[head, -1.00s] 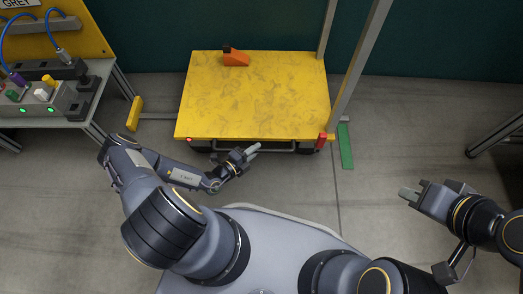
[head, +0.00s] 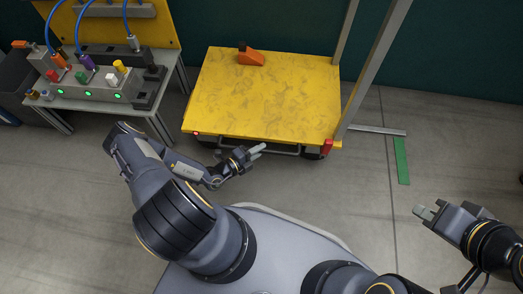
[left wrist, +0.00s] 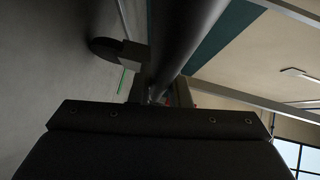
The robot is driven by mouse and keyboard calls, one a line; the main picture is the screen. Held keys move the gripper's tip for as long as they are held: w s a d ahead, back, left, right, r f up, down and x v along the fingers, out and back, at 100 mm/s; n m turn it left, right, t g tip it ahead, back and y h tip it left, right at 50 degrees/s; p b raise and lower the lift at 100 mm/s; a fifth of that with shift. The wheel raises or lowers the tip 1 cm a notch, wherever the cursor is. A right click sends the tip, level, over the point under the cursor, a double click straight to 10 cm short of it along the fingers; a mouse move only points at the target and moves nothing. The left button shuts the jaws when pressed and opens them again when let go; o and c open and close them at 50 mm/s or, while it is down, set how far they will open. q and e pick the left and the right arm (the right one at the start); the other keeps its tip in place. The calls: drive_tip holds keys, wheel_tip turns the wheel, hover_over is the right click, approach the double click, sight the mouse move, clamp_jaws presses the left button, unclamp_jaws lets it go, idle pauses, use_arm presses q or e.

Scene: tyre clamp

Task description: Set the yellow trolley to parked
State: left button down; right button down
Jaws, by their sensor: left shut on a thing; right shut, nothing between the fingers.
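The yellow trolley (head: 262,95) stands in front of my base in the head view. An orange wedge (head: 251,59) with a dark top lies on its deck near the back edge. A small red light (head: 196,132) shows at its front left corner and a red part (head: 326,147) at its front right corner. My left gripper (head: 257,149) is shut on the grey handle bar (head: 285,152) along the trolley's front edge. The bar runs large and dark between the fingers in the left wrist view (left wrist: 190,40). My right gripper (head: 424,211) is shut and empty, right of the trolley.
A bench (head: 160,105) with a socket box (head: 90,88), green lights and blue cables stands close to the trolley's left. Grey posts (head: 370,70) rise at the trolley's right. A green strip (head: 401,160) and a flat grey bar (head: 378,130) lie on the floor at right.

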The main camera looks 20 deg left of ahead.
use_arm(q)
drive_tip(key=shift+s+a, duration=0.25)
drive_tip(key=shift+a, duration=0.4)
use_arm(e)
drive_tip(key=shift+s+a, duration=0.1)
drive_tip(key=shift+a, duration=0.3)
use_arm(q)
drive_tip(key=c, duration=1.4)
unclamp_jaws()
drive_tip(key=shift+o, duration=0.2)
